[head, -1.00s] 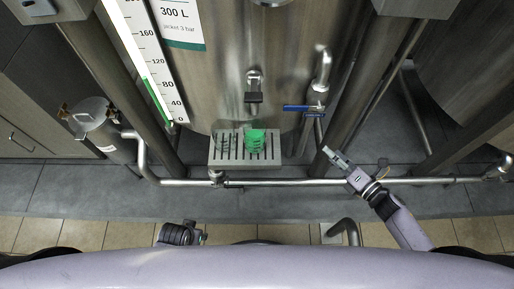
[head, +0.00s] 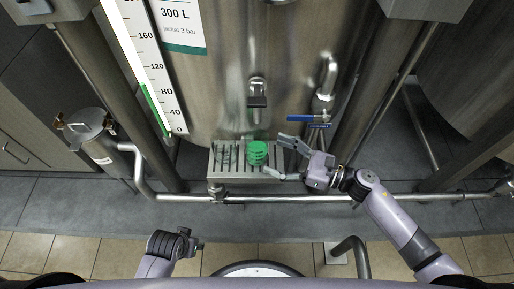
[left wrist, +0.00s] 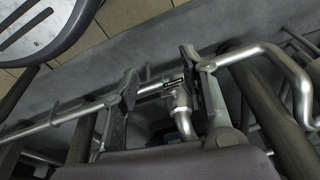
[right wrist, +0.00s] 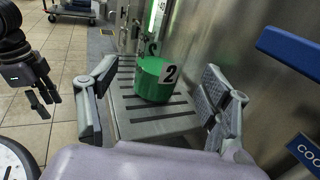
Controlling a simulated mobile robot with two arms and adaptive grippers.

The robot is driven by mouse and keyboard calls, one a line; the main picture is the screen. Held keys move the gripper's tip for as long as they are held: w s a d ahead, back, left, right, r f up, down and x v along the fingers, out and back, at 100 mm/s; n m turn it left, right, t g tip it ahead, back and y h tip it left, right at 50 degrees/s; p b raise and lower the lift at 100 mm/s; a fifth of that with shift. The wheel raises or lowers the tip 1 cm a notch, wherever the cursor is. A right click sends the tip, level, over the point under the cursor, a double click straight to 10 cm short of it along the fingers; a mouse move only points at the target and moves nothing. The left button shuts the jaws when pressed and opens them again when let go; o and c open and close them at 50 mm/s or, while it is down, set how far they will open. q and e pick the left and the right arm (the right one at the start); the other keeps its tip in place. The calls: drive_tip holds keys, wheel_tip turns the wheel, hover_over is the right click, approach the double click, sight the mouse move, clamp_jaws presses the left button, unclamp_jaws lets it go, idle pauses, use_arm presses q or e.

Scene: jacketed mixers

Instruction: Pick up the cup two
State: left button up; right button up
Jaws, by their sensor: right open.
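Cup two is a green cup (head: 258,153) that stands upright on the slotted metal drip tray (head: 230,177) under the tank's spout. In the right wrist view the cup (right wrist: 149,82) bears a white label with a black 2. My right gripper (head: 276,157) is open, just right of the cup and facing it. In the right wrist view its fingers (right wrist: 157,72) are spread either side of the cup, and the cup appears beyond them, apart from both. My left gripper (head: 189,241) is low at the front left; in the left wrist view its fingers (left wrist: 158,72) are apart and empty.
The steel tank (head: 225,90) rises behind the tray, with a spout (head: 257,92) above the cup. A blue-handled valve (head: 308,118) is above my right gripper. A horizontal pipe (head: 270,198) runs in front of the tray.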

sight(267, 150)
drive_tip(key=shift+x, duration=0.8)
drive_tip(key=x, duration=0.4)
drive_tip(key=shift+w+a+r+p, duration=0.15)
drive_tip(key=shift+w+a+p, duration=0.1)
drive_tip(key=shift+p, duration=0.1)
use_arm(q)
drive_tip(key=shift+s+f, duration=0.15)
drive_tip(key=shift+f, duration=0.45)
drive_tip(key=shift+s+f, duration=0.15)
drive_tip(key=shift+f, duration=0.45)
use_arm(e)
drive_tip(key=c, duration=1.5)
